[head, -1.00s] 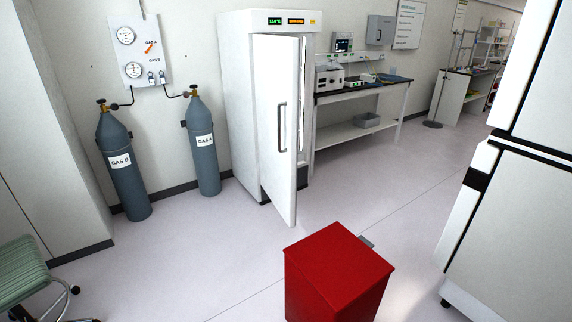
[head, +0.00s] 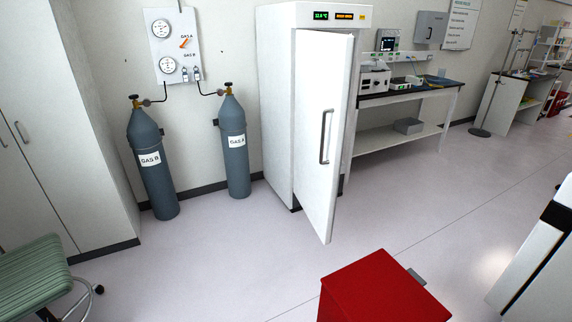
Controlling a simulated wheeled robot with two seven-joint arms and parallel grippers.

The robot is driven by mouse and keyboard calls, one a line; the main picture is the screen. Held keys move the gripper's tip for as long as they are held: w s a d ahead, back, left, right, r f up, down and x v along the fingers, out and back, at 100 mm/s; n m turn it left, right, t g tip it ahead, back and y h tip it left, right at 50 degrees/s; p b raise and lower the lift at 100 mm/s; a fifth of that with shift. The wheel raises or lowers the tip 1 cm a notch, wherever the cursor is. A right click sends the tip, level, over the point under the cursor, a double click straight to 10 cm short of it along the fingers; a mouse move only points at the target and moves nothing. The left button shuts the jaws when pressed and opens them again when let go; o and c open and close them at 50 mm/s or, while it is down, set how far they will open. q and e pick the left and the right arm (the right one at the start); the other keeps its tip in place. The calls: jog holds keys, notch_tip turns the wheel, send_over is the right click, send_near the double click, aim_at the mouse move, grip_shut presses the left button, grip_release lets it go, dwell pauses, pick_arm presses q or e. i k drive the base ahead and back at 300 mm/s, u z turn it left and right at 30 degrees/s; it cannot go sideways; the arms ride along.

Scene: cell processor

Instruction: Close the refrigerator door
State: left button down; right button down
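The white refrigerator (head: 275,110) stands against the back wall, with a lit display panel at its top. Its door (head: 328,150) is partly open and swings out toward me. A dark vertical handle (head: 325,136) is on the door's face, near its right edge. The inside of the refrigerator is hidden behind the door. Neither of my grippers shows in the head view.
A red bin (head: 385,290) stands on the floor in front of the refrigerator. Two gas cylinders (head: 152,165) stand left of it, and a green stool (head: 40,270) is at lower left. A bench (head: 400,98) stands to the right. Floor between door and bin is clear.

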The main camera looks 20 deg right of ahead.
aim_at(324, 61)
jog(key=u, duration=0.05)
jog(key=i, duration=0.8)
jog(key=z, duration=0.6)
jog(key=i, duration=0.45)
jog(key=z, duration=0.35)
